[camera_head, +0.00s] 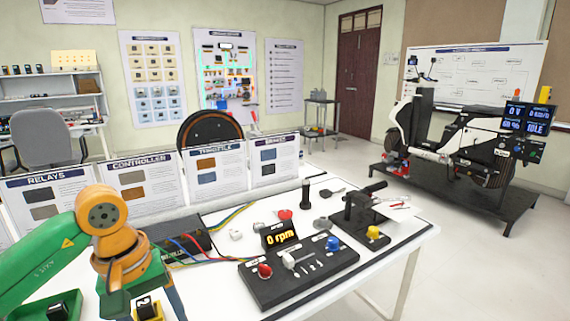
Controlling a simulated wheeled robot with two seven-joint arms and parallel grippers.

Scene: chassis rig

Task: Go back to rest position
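My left arm (108,225), green and orange, comes in from the left and bends down at the lower left, over the near left part of the white table (405,248). Its gripper fingers do not show, so I cannot see whether they hold anything. My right arm and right gripper are out of the picture. On the table, a black control panel (300,285) carries a red knob (264,271), a blue knob (333,243) and a display reading 0 rpm (280,235).
Upright cards (140,185) line the table's back left. A black box with colored wires (185,243) lies near my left arm. A handlebar unit (365,210) with a yellow button (374,232) stands at the right. Beyond, a scooter chassis (450,135) sits on a black platform, with open floor around.

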